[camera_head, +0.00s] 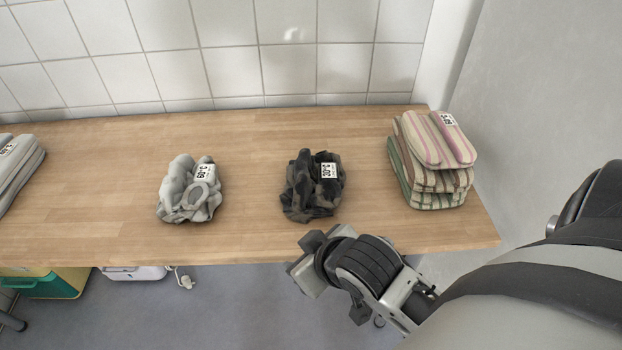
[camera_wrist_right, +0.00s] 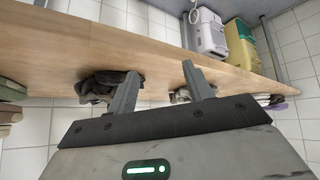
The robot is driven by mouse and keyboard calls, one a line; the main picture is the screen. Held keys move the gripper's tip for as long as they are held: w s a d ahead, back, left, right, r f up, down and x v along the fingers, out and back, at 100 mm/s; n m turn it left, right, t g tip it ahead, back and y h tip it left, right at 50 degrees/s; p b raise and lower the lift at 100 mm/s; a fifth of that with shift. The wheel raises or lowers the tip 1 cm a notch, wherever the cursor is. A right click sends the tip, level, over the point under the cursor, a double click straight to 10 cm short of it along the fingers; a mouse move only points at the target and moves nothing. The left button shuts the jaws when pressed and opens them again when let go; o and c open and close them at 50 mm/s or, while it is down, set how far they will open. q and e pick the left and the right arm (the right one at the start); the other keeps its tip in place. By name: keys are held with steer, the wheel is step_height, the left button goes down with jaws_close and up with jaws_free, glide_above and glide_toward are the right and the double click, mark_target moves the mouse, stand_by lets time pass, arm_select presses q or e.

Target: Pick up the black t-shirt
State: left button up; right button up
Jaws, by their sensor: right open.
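The black t-shirt (camera_head: 314,187) lies crumpled on the wooden table, right of the middle in the head view, with a white 30°C label on it. It also shows in the right wrist view (camera_wrist_right: 98,84), partly behind one finger. My right gripper (camera_head: 309,262) is in front of the table's front edge, below and apart from the t-shirt in the head view. In the right wrist view the two fingers of the right gripper (camera_wrist_right: 160,85) stand apart with nothing between them. My left gripper is not in view.
A crumpled grey garment (camera_head: 188,190) with a 60°C label lies left of the t-shirt. A striped folded stack (camera_head: 433,160) stands at the right end of the wooden table (camera_head: 110,215), and a grey folded stack (camera_head: 20,170) at the far left. A tiled wall closes the back.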

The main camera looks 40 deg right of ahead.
steer(key=w+a+r+n+t+y, duration=0.2)
steer(key=w+a+r+n+t, duration=0.15)
steer(key=w+r+t, duration=0.95)
steer(key=w+a+r+n+g+y, duration=0.1)
steer(key=w+a+r+n+y, duration=0.1)
steer(key=a+r+n+y, duration=0.3)
steer(key=w+a+r+n+g+y, duration=0.1)
steer(key=w+a+r+y, duration=0.1)
steer(key=r, duration=0.5)
steer(key=s+a+r+n+g+y, duration=0.2)
steer(key=a+r+n+g+y, duration=0.15)
steer(key=n+y, duration=0.35)
steer(key=n+g+h, duration=1)
steer(key=g+h, duration=0.6)
glide_above(302, 159)
step_height(302, 159, down, 10)
steer(key=shift+t, duration=0.25)
step_height(302, 159, down, 9)
steer(key=shift+w+f, duration=0.1)
steer(key=shift+f+p, duration=0.4)
steer(key=shift+f, duration=2.55)
